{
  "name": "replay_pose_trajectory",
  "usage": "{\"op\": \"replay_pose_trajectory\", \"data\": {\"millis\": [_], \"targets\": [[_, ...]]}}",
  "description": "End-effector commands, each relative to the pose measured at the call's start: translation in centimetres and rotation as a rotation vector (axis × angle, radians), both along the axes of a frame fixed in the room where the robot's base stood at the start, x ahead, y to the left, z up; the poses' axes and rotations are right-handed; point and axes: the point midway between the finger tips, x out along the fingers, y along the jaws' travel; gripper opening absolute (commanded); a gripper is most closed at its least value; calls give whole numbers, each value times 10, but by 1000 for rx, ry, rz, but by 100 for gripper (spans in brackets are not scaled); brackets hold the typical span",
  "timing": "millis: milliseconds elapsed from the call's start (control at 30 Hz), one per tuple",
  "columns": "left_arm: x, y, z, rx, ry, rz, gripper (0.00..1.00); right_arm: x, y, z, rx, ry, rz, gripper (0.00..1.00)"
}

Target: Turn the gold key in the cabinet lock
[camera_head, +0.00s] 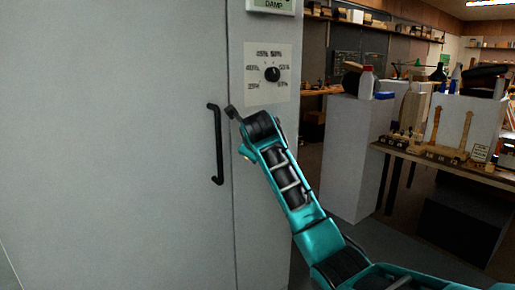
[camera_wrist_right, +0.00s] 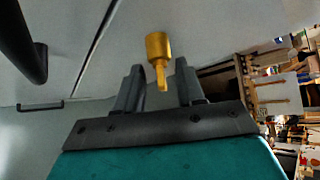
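The gold key (camera_wrist_right: 158,48) shows in the right wrist view as a round gold piece with a narrow stem, against the grey cabinet (camera_head: 110,130). It stands between and beyond the two fingers of my right gripper (camera_wrist_right: 160,76). The fingers are apart, with a visible gap on each side of the stem, so they do not appear closed on it. In the head view my right gripper (camera_head: 236,122) is at the cabinet front, just right of the black door handle (camera_head: 216,145). The lock face is not clearly visible. My left gripper is not in view.
A dial (camera_head: 272,74) on a pale plate sits above my right gripper, with a display (camera_head: 270,5) above that. The black handle is close to the gripper's left. Farther right are a grey plinth (camera_head: 355,150) and a workbench (camera_head: 450,165) with wooden parts.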

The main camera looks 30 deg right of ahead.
Motion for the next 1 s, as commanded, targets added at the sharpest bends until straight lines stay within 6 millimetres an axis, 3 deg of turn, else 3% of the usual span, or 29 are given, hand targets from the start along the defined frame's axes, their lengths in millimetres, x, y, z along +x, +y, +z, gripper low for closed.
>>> {"op": "replay_pose_trajectory", "data": {"millis": [167, 533, 767, 800, 867, 1000], "targets": [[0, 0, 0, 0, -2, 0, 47, 0, 0, 0, 0, -1, 1, 36], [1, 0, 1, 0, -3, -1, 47, 0, 0, 0, 0, -1, 1, 1], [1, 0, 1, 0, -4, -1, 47, 0, 0, 0, 0, 0, 0, 0], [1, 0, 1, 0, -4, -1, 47, 0, 0, 0, 0, 0, 0, 5], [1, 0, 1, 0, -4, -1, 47, 0, 0, 0, 0, 0, 0, 0], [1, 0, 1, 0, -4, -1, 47, 0, 0, 0, -1, -1, 0, 0]]}}
